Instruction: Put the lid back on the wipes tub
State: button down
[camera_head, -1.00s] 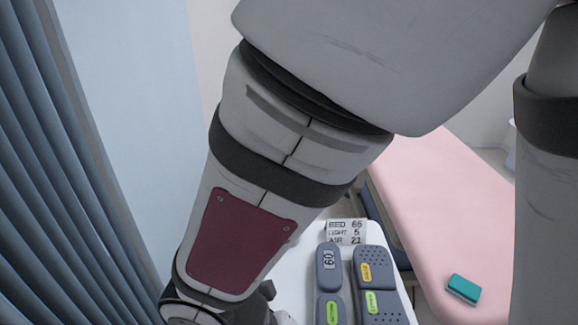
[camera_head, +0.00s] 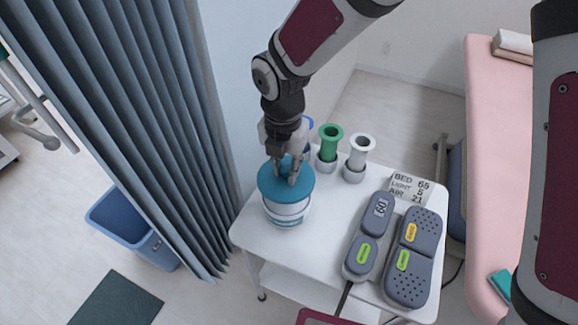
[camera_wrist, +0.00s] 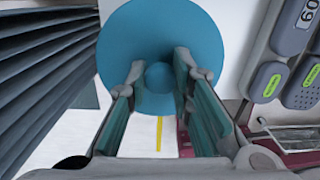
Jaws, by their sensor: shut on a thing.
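The teal round lid (camera_head: 268,184) is at the top of the white wipes tub (camera_head: 288,213), which stands on the left part of the white trolley top. My gripper (camera_head: 288,174) points down from above and is shut on the lid's middle knob. In the wrist view the lid (camera_wrist: 160,25) fills the upper middle, with its knob (camera_wrist: 160,77) between my two fingertips (camera_wrist: 160,70). The lid hides the tub's rim and the whole tub in the wrist view. I cannot tell whether the lid is seated or slightly above the rim.
On the trolley top (camera_head: 325,225), a green tube (camera_head: 330,140) and a white tube (camera_head: 360,153) stand behind right. Grey handsets (camera_head: 370,235) and a display card (camera_head: 410,187) are at right. A curtain (camera_head: 140,110) hangs left, with a blue bin (camera_head: 130,225) below. A pink bed (camera_head: 490,150) is right.

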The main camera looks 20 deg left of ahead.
jog(key=shift+f+b, duration=1.7)
jog(key=shift+f, duration=1.15)
jog(key=shift+f, duration=0.15)
dwell(0.6)
jog(key=c, duration=0.9)
grip_release()
jog(key=shift+o, duration=0.2)
jog(key=shift+r+p, duration=2.85)
jog(key=shift+r, duration=0.7)
jog(key=shift+c, duration=0.5)
